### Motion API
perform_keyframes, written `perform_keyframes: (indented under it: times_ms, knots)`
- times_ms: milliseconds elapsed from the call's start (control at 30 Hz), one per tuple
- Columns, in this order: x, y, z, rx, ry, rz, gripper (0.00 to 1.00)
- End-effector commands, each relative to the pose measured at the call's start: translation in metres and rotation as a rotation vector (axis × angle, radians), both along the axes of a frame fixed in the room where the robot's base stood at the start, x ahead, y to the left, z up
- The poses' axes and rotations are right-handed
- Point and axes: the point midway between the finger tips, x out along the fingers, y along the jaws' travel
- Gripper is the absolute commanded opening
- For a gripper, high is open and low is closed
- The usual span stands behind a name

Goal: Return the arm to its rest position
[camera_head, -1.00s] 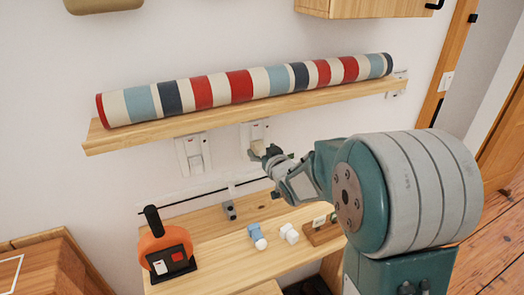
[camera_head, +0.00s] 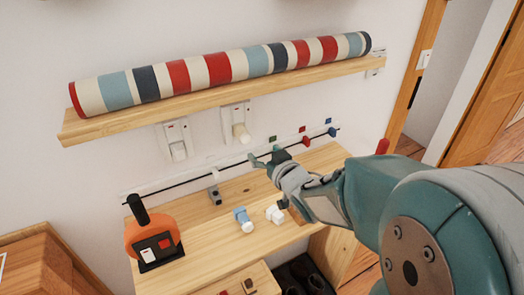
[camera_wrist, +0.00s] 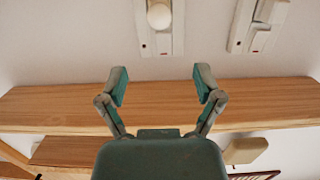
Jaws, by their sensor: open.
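My gripper (camera_head: 268,158) is in front of the wall, below the striped roll and above the wooden table. In the wrist view my gripper (camera_wrist: 161,86) has its two teal-padded fingers spread apart, with nothing between them. A white wall plate with a round pale knob (camera_head: 240,133) is up and left of the fingers, apart from them. The knob also shows in the wrist view (camera_wrist: 159,14), beyond the fingertips. My teal and grey arm reaches in from the lower right and hides part of the table's right end.
A wooden shelf (camera_head: 90,130) holds a striped roll (camera_head: 215,70). A second wall plate (camera_head: 174,140) is left of the knob. On the table (camera_head: 205,255) are an orange and black device (camera_head: 151,240), a blue-white fitting (camera_head: 243,220) and a white fitting (camera_head: 275,213). A doorway is at right.

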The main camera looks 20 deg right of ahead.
Motion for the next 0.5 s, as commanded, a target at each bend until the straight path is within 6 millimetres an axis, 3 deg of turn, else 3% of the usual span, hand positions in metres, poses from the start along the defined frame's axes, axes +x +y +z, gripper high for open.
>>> perform_keyframes:
  times_ms: [500]
  knots:
    - [-0.004,-0.004,0.0045,-0.028,0.039,-0.042,0.84]
